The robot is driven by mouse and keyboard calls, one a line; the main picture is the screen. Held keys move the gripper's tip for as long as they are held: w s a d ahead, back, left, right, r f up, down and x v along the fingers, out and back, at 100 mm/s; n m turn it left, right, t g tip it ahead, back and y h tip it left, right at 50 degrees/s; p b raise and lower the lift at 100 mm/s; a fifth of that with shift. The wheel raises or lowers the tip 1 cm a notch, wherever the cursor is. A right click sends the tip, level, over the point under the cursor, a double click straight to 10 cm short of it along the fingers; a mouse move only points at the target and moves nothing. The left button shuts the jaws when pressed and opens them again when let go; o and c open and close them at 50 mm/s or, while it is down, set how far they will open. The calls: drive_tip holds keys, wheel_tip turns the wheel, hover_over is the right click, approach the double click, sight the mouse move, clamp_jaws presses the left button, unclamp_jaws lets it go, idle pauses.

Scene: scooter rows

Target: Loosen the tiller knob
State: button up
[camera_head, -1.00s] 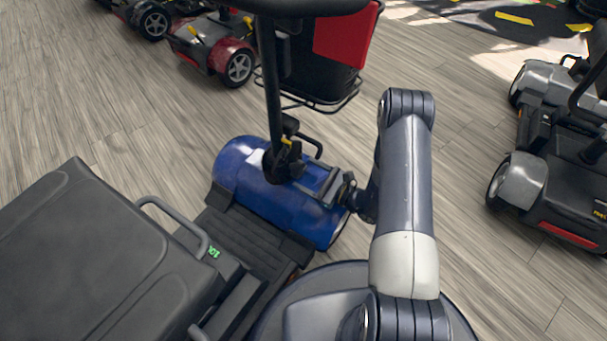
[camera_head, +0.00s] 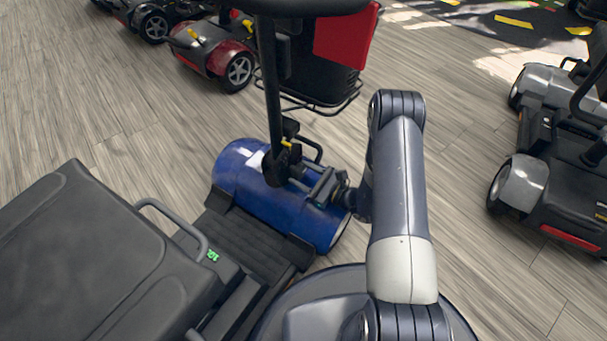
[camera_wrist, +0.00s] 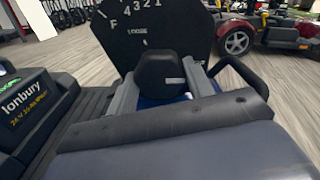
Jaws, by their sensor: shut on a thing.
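The tiller knob is a black rounded knob (camera_wrist: 160,78) in the middle of the wrist view. It stands in front of a dark dial plate (camera_wrist: 150,30) with white marks, numbers, an F and the word LOOSE. My gripper (camera_wrist: 161,88) has one grey finger on each side of the knob and is shut on it. In the head view my gripper (camera_head: 302,180) reaches in from the right to the foot of the black tiller (camera_head: 270,100), above the blue front cover (camera_head: 235,180). The knob is hard to make out there among the dark parts.
The scooter's dark seat (camera_head: 80,260) fills the lower left. A grey scooter (camera_head: 560,150) stands at right and a red one (camera_head: 210,55) at the back. Floor between them is clear.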

drive_tip(key=shift+c, duration=0.6)
drive_tip(key=shift+n, duration=0.3)
drive_tip(key=n, duration=0.3)
drive_tip(key=shift+n, duration=0.3)
drive_tip(key=n, duration=0.4)
drive_tip(key=shift+n, duration=0.3)
drive_tip(key=n, duration=0.4)
drive_tip(key=shift+n, duration=2.5)
